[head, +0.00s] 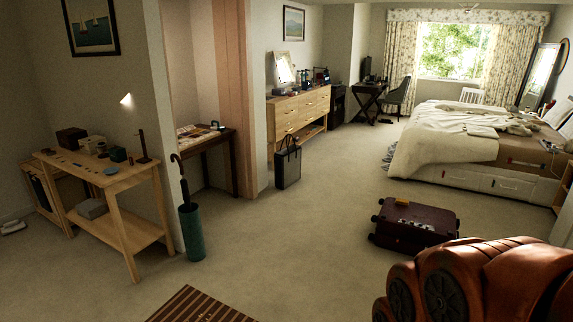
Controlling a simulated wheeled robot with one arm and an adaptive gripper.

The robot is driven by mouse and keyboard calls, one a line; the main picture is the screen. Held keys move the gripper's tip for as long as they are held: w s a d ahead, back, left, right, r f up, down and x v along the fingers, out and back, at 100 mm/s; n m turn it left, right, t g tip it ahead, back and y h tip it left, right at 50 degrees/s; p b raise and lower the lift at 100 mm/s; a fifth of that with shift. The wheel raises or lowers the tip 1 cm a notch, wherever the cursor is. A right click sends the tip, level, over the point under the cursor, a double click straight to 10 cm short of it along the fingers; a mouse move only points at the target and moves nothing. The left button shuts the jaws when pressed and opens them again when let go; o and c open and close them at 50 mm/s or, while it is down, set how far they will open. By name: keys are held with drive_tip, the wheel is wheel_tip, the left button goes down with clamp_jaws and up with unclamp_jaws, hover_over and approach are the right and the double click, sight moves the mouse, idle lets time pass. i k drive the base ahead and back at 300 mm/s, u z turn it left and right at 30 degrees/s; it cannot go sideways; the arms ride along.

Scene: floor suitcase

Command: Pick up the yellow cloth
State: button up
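The suitcase lies flat and closed on the carpet, right of centre in the head view. The yellow piece is too small to show its folds. My gripper is not in view.
A brown, rounded leather-like form (480,285) fills the lower right, nearer than the suitcase. A wooden side table (128,200) and a green umbrella stand (192,232) stand left. A black bag (288,167) and bed (430,155) are farther back. Carpet left of the suitcase is clear.

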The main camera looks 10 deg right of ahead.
sight(399, 202)
drive_tip(key=u, duration=0.05)
drive_tip(key=i, duration=2.2)
drive_tip(key=z, duration=0.2)
drive_tip(key=i, duration=2)
drive_tip(key=z, duration=0.7)
drive_tip(key=i, duration=1.8)
drive_tip(key=z, duration=0.7)
drive_tip(key=i, duration=0.95)
drive_tip(key=z, duration=0.15)
